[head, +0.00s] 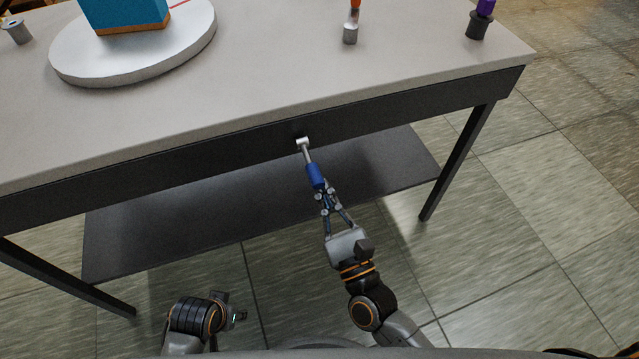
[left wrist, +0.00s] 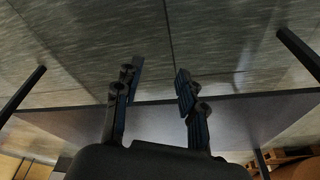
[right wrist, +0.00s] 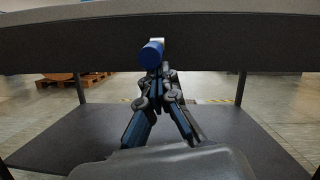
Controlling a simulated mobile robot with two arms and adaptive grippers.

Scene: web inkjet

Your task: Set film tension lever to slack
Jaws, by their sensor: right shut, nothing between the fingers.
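The film tension lever sticks out from the dark front edge of the table, with a silver shaft (head: 307,153) and a blue handle (head: 315,175). In the right wrist view its round blue end (right wrist: 151,53) faces the camera. My right gripper (head: 321,192) is shut and empty, its fingertips right at the handle's near end. In the right wrist view the shut fingertips (right wrist: 158,76) are just below the blue end; whether they touch it I cannot tell. My left gripper (left wrist: 160,78) is open and empty, low in front of the table.
The table top (head: 290,75) carries a round white platform (head: 70,62) with a blue box (head: 125,12), a grey spool (head: 17,31) and two small holders (head: 350,36) (head: 478,27). A dark lower shelf (head: 200,220) and table legs (head: 458,160) lie under the front edge.

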